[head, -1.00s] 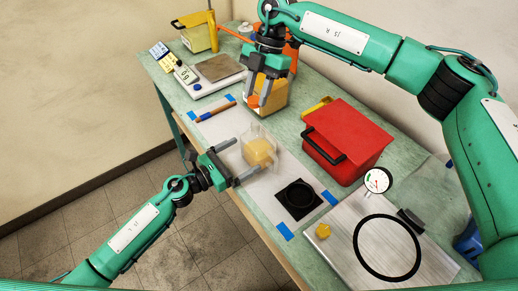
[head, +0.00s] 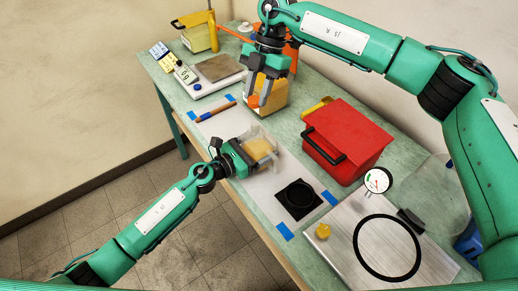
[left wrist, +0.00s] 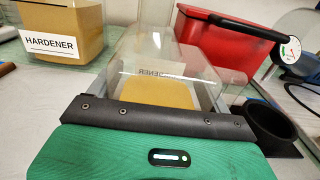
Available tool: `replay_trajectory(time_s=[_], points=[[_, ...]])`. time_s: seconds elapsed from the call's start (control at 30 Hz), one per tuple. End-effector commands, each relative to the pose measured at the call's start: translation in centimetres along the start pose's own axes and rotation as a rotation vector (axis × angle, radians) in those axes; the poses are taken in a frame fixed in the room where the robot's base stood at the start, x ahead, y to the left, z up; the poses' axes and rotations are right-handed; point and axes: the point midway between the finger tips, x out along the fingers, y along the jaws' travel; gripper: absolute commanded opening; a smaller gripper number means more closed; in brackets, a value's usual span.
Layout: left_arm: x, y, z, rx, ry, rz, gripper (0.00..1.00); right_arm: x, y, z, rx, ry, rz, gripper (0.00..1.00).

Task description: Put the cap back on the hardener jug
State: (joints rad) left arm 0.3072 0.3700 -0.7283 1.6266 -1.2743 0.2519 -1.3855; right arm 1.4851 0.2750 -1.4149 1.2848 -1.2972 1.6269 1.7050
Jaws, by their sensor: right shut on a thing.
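The hardener jug (head: 275,98) is a squarish clear jug of amber liquid at the bench's middle, partly hidden behind my right gripper. It also shows in the left wrist view (left wrist: 75,18), with its HARDENER label and its top out of frame. My right gripper (head: 255,98) is shut on the orange cap (head: 252,102), which appears in front of the jug; whether they touch is unclear.
A red box (head: 355,135) with a black handle stands to the right. A scale (head: 215,72) and a yellow-topped container (head: 197,38) are at the back left.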

Motion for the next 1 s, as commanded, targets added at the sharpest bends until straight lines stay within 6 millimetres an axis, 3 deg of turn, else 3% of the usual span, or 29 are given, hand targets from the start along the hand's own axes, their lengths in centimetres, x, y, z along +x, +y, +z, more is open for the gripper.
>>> replay_trajectory(time_s=[0.03, 0.13, 0.3, 0.6, 1.0], points=[[0.0, 0.0, 0.0, 0.000, 0.000, 0.000, 0.61, 0.0, 0.0, 0.0, 0.000, 0.000, 0.000, 0.10], [0.0, 0.0, 0.0, 0.000, 0.000, 0.000, 0.41, 0.0, 0.0, 0.0, 0.000, 0.000, 0.000, 0.10], [0.0, 0.0, 0.0, 0.000, 0.000, 0.000, 0.40, 0.6, 0.0, 0.2, 0.001, 0.001, -0.001, 0.10], [0.0, 0.0, 0.0, 0.000, 0.000, 0.000, 0.40, 4.3, 0.0, 1.9, 0.001, 0.000, -0.003, 0.10], [0.0, 0.0, 0.0, 0.000, 0.000, 0.000, 0.40, 4.5, 0.0, 2.0, 0.000, -0.002, -0.001, 0.10]])
